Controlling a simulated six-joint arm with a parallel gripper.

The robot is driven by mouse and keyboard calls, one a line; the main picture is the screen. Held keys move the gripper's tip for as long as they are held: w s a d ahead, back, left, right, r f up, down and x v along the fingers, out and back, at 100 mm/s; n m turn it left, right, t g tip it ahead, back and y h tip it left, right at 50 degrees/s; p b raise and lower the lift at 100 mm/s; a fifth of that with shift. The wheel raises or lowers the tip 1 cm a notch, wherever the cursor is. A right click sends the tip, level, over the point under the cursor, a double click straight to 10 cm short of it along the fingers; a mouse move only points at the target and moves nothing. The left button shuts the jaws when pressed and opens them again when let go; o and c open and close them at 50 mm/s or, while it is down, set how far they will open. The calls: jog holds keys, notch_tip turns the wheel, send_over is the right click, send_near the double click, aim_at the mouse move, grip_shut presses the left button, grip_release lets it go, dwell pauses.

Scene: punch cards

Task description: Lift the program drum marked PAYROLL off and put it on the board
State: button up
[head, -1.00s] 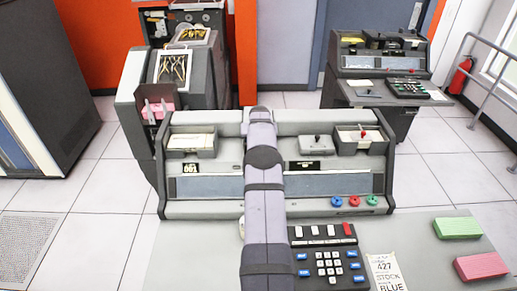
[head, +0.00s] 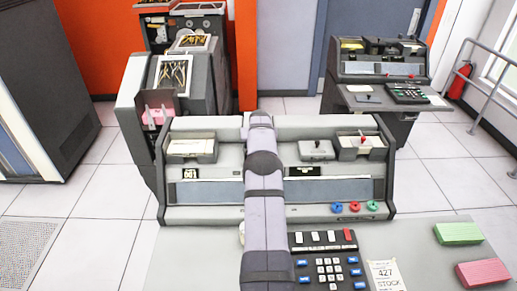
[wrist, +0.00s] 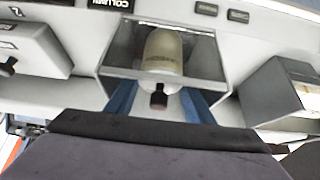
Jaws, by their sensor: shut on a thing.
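In the wrist view a cream drum (wrist: 163,50) with a dark knob at its near end sits in a grey-framed recess (wrist: 107,75) of the machine. Any marking on the drum is too blurred to read. My gripper (wrist: 159,100) has blue fingers on either side of the drum's knob end and is shut on it. I cannot tell whether the drum is clear of its seat. In the head view my arm hides the gripper and the drum. I cannot make out which surface is the board.
The keypunch (head: 220,213) stands behind the grey desk (head: 190,265). The desk carries a keypad (head: 325,265), a paper note (head: 386,277), a green card stack (head: 458,233) and a pink one (head: 483,273). Blue, red and green rings (head: 354,207) sit on the machine's front ledge.

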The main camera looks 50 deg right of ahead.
jog(key=shift+r+b, duration=0.35)
jog(key=shift+r, duration=0.45)
notch_tip(320, 180, up, 16)
jog(key=p, duration=0.4)
jog(key=shift+p, duration=0.4)
